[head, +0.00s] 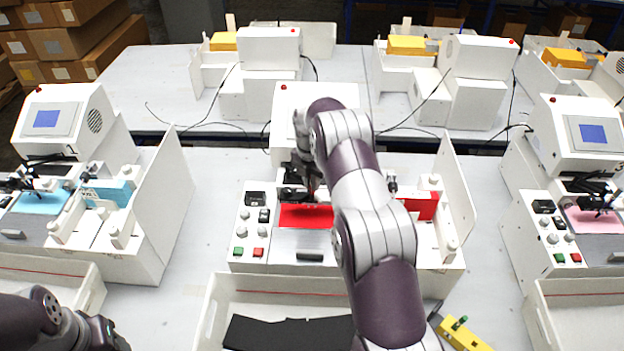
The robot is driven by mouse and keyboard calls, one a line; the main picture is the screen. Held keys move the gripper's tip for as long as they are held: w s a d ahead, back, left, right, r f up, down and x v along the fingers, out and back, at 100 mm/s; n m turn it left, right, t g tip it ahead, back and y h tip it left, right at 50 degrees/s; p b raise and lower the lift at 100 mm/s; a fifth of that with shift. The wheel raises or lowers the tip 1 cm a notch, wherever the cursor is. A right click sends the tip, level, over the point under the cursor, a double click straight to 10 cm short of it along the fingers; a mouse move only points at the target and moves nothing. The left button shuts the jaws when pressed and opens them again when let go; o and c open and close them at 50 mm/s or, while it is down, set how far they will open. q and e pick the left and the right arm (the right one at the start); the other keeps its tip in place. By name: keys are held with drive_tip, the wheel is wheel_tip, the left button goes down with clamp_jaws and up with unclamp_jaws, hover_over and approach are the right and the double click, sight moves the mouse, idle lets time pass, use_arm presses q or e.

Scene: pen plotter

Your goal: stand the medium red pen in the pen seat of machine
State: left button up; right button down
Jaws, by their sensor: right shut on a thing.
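The middle white machine (255,222) stands on the bench with a red sheet (306,216) on its bed. My right arm reaches over it from the lower right. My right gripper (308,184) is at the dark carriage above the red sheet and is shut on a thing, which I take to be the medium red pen. The pen itself is too small and hidden to make out. The pen seat is at or near the black carriage (290,192), and I cannot tell whether the pen touches it. My left arm shows only at the lower left corner; its gripper is out of view.
A white tray (214,308) with a black piece (285,333) lies in front of the machine. A yellow tool (462,334) lies to its right. Similar machines stand left (150,215) and right (575,150). The machine's upright side panel (456,195) stands right of my arm.

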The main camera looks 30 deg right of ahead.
sight(312, 193)
drive_tip(key=shift+f+b, duration=1.3)
drive_tip(key=shift+f, duration=0.75)
drive_tip(key=shift+r, duration=0.25)
drive_tip(key=shift+r+p, duration=2.25)
drive_tip(key=shift+r, duration=1.25)
drive_tip(key=shift+f+b, duration=2.55)
drive_tip(key=shift+f, duration=1.2)
drive_tip(key=c, duration=1)
unclamp_jaws()
drive_tip(key=shift+s, duration=0.1)
drive_tip(key=shift+c, duration=0.2)
drive_tip(key=shift+r, duration=0.15)
